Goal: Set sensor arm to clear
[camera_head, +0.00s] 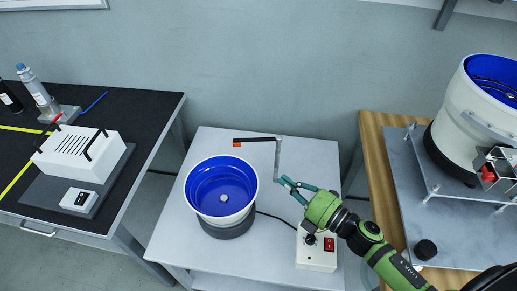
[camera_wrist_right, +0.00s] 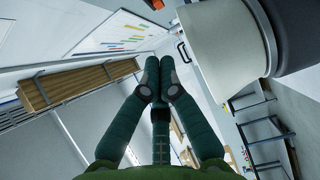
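The sensor arm (camera_head: 257,140) is a thin black bar with an orange-red tip (camera_head: 237,144). It stands on a grey post (camera_head: 277,158) and points left, with its tip just behind the far rim of the blue-lined white bowl (camera_head: 221,188). My right gripper (camera_head: 290,184) is beside the lower post, right of the bowl; I cannot tell whether it touches the post. In the right wrist view its fingertips (camera_wrist_right: 159,72) are together with nothing visible between them. An orange piece shows at that view's top edge (camera_wrist_right: 153,4). My left gripper is not in view.
A white control box (camera_head: 316,252) with a red switch and black knob sits under my right arm. A wooden bench (camera_head: 375,165) with a larger feeder (camera_head: 465,125) stands right. A black-topped table (camera_head: 150,115) stands left. The grey table (camera_head: 170,240) is bare front-left.

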